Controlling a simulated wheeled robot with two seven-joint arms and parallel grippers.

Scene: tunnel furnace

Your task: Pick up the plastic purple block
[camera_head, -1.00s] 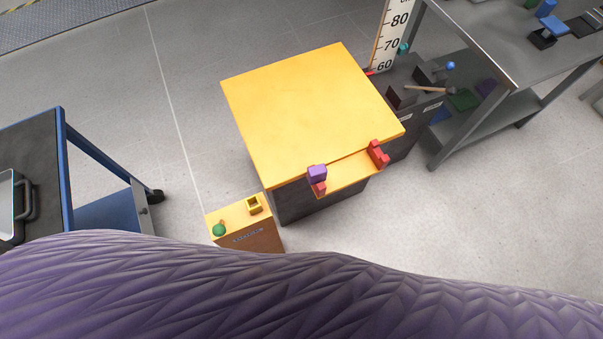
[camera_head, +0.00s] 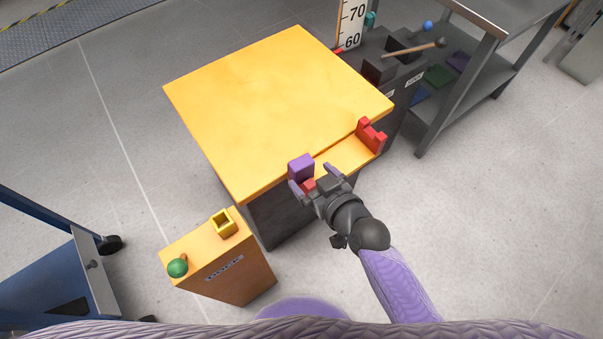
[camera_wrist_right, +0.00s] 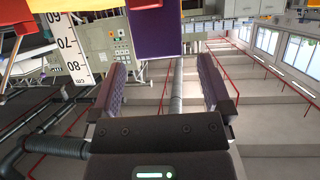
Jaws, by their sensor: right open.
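The purple block (camera_head: 301,167) sits at the front edge of the yellow-topped table, beside the left end of the lower front ledge. In the right wrist view the purple block (camera_wrist_right: 154,33) is at the top, ahead of the space between the fingers. My right gripper (camera_head: 315,178) is open at the table's front edge, its fingers pointing toward the block. In the right wrist view my right gripper (camera_wrist_right: 168,88) shows both fingers apart with nothing between them. In the head view the left finger overlaps the block's near side; I cannot tell whether it touches. My left gripper is out of view.
A red bracket (camera_head: 371,136) stands at the right end of the ledge (camera_head: 340,158); another red piece (camera_head: 309,185) is below the block. A low orange stand (camera_head: 205,241) carries a green ball (camera_head: 177,268) and a yellow open box (camera_head: 223,223). A grey shelf table stands upper right.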

